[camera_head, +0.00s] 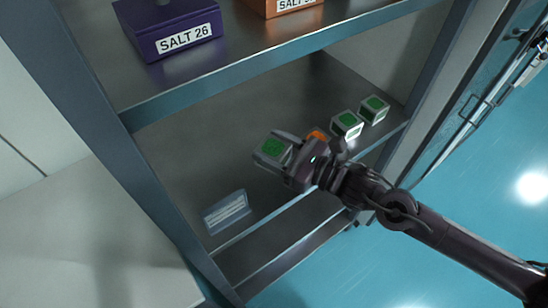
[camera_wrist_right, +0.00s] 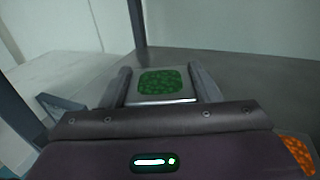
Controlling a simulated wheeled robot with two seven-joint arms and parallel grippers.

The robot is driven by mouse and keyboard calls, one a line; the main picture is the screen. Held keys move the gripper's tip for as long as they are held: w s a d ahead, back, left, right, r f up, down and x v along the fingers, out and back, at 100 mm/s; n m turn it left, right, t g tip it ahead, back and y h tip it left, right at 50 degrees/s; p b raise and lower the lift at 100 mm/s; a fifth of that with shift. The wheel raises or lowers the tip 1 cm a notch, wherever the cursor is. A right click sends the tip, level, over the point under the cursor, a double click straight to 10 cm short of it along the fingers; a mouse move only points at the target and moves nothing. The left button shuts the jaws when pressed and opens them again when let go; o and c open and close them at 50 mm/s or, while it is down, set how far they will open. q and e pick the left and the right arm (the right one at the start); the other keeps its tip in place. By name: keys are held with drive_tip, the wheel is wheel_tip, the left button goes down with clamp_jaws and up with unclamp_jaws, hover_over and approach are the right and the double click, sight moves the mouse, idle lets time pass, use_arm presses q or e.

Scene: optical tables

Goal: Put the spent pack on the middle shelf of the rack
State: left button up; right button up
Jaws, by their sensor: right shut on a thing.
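A grey pack with a green top (camera_head: 272,149) is between the fingers of my right gripper (camera_head: 284,160), over the left part of the rack's middle shelf (camera_head: 235,118). In the wrist view the green-topped pack (camera_wrist_right: 160,82) sits between the two fingers (camera_wrist_right: 163,90), which are shut on it. I cannot tell if its underside touches the shelf. An orange-topped pack (camera_head: 317,134) is just behind my right gripper, mostly hidden; its orange top (camera_wrist_right: 297,155) shows at the wrist view's lower right. My left gripper is not in view.
Two more green-topped packs (camera_head: 347,124) (camera_head: 374,109) stand to the right on this shelf. A small label plate (camera_head: 227,211) is at the shelf's front left. A purple SALT 26 box (camera_head: 168,27) and an orange box (camera_head: 287,5) are on the shelf above. Rack posts (camera_head: 105,150) flank the opening.

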wheel_tip(320, 180, down, 6)
drive_tip(key=shift+r+p, duration=0.25)
drive_tip(key=shift+p, duration=0.1)
drive_tip(key=shift+f+b, duration=0.3)
drive_tip(key=shift+b, duration=0.05)
drive_tip(key=o, duration=1.1)
drive_tip(key=shift+c, duration=0.2)
drive_tip(key=shift+r, duration=0.1)
